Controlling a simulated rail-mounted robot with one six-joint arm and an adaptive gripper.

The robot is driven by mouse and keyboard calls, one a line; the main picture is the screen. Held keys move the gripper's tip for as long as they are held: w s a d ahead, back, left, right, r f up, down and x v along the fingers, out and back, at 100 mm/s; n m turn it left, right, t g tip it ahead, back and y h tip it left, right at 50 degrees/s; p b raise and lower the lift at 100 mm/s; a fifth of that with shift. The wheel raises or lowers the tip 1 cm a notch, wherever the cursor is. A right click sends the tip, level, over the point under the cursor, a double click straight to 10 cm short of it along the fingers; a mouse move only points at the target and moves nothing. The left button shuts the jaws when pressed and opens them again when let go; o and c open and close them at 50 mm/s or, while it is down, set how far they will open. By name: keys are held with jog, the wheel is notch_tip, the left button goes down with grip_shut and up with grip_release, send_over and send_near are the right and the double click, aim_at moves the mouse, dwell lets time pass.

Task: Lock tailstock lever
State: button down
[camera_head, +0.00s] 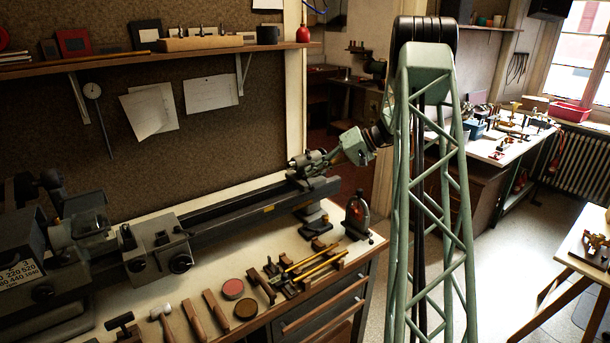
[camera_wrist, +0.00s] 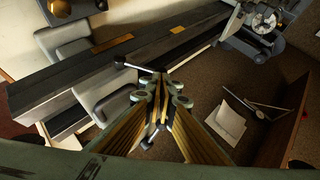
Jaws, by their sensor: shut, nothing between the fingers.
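The tailstock (camera_head: 308,163) is a small grey casting on the right end of the lathe bed (camera_head: 240,205). My gripper (camera_head: 338,156) is beside its right end in the head view. In the wrist view my gripper (camera_wrist: 160,85) is shut and empty. A thin pale rod with a dark knob (camera_wrist: 119,62) shows just left of the fingertips. Another dark knob (camera_wrist: 148,143) shows below, partly behind the fingers. I cannot tell which of these is the lock lever, or whether the fingers touch the rod. The fingers hide part of the tailstock.
The carriage (camera_head: 157,250) and headstock (camera_head: 55,245) are farther left along the lathe. Files, brushes and a mallet (camera_head: 162,318) lie on the bench front. A dark-and-red stand (camera_head: 358,215) stands at the bench's right corner. A shelf (camera_head: 150,57) runs above.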

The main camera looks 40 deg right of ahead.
jog(key=shift+a+f, duration=0.1)
jog(key=shift+a, duration=0.1)
dwell(0.3)
jog(key=shift+d, duration=0.1)
jog(key=w+d+r+v, duration=0.1)
jog(key=w+v, duration=0.1)
jog(key=v, duration=1.1)
jog(key=shift+d, duration=0.3)
jog(key=shift+w, duration=0.15)
dwell(0.3)
